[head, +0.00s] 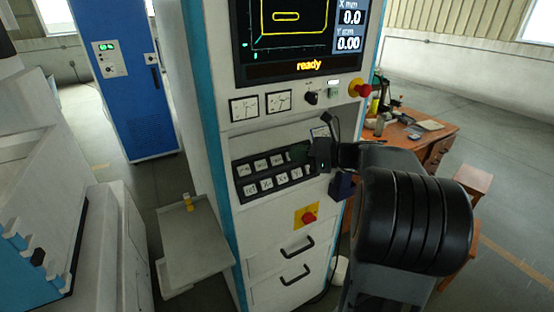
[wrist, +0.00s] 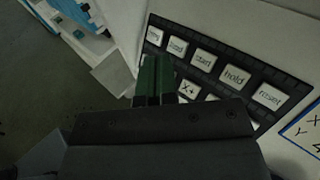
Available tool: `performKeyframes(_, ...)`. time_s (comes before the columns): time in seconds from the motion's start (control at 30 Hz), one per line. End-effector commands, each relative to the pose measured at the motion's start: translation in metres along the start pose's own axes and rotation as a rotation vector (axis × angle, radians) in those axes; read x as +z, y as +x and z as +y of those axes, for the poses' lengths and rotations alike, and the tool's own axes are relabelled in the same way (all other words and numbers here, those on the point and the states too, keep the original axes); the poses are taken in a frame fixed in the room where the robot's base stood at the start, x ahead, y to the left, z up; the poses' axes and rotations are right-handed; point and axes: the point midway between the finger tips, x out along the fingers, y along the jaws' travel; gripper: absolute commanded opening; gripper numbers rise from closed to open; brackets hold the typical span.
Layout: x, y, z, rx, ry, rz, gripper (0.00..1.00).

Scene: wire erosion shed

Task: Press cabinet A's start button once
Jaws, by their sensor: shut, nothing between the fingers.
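A tall white cabinet with blue edges (head: 282,221) stands in front of me; I see no letter naming it. Its black key panel (head: 240,173) carries two rows of white keys. In the wrist view the top row includes the start button (wrist: 203,60), with hold (wrist: 237,76) and reset (wrist: 269,96) to its right. My gripper (head: 302,153) is shut and empty at the right part of the panel. Its green fingertips (wrist: 158,62) appear left of and below the start button, over the lower row. I cannot tell whether they touch the panel.
The screen (head: 287,66) above reads "ready". A grey side shelf (head: 196,243) is at left. A wooden desk (head: 420,140) stands behind at right.

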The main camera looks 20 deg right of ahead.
Motion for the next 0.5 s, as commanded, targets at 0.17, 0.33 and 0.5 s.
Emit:
performKeyframes(0.17, 0.0, 0.001, 0.0, 0.001, -0.002, 0.002, 0.0)
performKeyframes(0.33, -0.005, 0.005, -0.002, 0.002, -0.002, 0.003, 0.0)
performKeyframes(0.5, -0.015, 0.017, -0.011, 0.003, -0.002, 0.002, 0.0)
